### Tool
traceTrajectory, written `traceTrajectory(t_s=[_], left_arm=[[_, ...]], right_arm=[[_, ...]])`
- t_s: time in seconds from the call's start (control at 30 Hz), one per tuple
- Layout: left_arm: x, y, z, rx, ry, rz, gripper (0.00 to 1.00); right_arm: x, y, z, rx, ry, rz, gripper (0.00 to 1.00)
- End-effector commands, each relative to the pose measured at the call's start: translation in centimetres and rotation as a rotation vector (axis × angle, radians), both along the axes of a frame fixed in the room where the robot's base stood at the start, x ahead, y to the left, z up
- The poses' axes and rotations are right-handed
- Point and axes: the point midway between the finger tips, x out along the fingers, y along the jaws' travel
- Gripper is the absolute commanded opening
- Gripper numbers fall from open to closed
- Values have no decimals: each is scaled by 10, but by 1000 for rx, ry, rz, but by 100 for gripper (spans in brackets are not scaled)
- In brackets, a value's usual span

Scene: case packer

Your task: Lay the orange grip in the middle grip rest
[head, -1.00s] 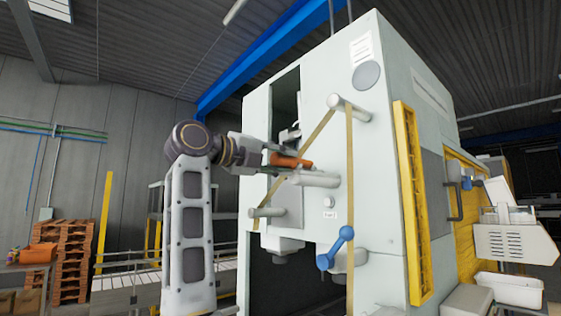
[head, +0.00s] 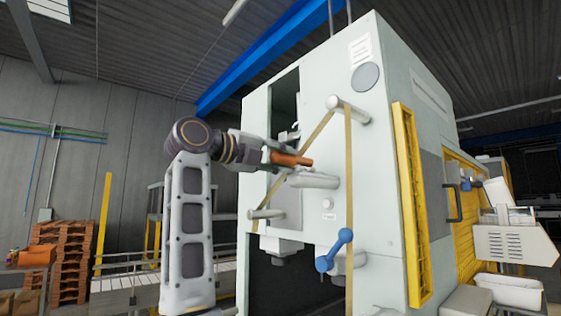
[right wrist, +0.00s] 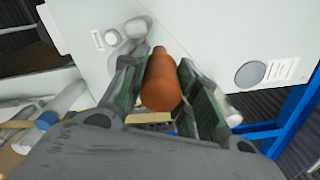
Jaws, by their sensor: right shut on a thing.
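The orange grip (head: 291,159) is held by my right gripper (head: 280,157), in front of the pale machine's face. In the right wrist view the grip (right wrist: 162,82) lies lengthwise between the two dark green finger pads, its rounded end towards the camera. In the head view it points right and tilts slightly down, just above a pale middle peg (head: 313,181); I cannot tell whether they touch. I cannot make out a middle grip rest for sure. My left gripper is not in view.
The machine face (head: 375,165) carries an upper peg (head: 348,108), a lower left peg (head: 266,213) and a tan band (head: 349,170). A blue-ended lever (head: 335,250) sticks out below. A table with an orange bin (head: 40,256) stands far left by stacked pallets (head: 74,250).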

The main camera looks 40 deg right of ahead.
Motion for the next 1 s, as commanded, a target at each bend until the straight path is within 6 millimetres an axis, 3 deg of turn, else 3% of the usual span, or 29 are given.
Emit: traceTrajectory(t_s=[0.6, 1.0], left_arm=[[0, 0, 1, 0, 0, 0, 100], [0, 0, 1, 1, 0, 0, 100]], right_arm=[[0, 0, 19, -1, 0, 0, 0], [0, 0, 20, -1, 0, 0, 0]])
